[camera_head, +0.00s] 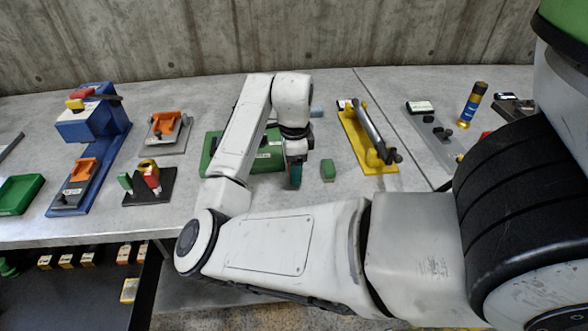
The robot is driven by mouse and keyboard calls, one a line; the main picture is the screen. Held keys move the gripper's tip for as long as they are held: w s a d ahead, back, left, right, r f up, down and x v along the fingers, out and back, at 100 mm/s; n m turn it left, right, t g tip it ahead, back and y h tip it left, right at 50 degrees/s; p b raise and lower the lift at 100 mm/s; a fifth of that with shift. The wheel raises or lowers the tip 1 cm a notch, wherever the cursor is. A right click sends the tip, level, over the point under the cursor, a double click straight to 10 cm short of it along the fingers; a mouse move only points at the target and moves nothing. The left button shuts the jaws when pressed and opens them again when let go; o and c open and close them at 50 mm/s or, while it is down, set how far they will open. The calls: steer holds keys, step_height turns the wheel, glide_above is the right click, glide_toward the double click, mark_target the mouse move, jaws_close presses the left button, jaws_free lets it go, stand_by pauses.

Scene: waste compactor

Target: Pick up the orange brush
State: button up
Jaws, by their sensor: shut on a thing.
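I cannot pick out a brush for certain. One orange piece (166,124) sits on a grey plate at the left. Another orange piece (83,169) sits on the front of the blue fixture.
A small green block (327,170) stands just right of my gripper. A yellow fixture (356,140) with a grey bar stands farther right. A blue fixture (88,122) is at left. Bare table lies between them.

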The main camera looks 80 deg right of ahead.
step_height(320, 180, up, 2)
steer(key=shift+r, duration=0.25)
steer(key=s+a+r, duration=0.6)
steer(key=a+r, duration=0.3)
steer(key=a, duration=0.3)
steer(key=shift+s+a+r+p, duration=0.15)
steer(key=shift+a+r+p, duration=0.15)
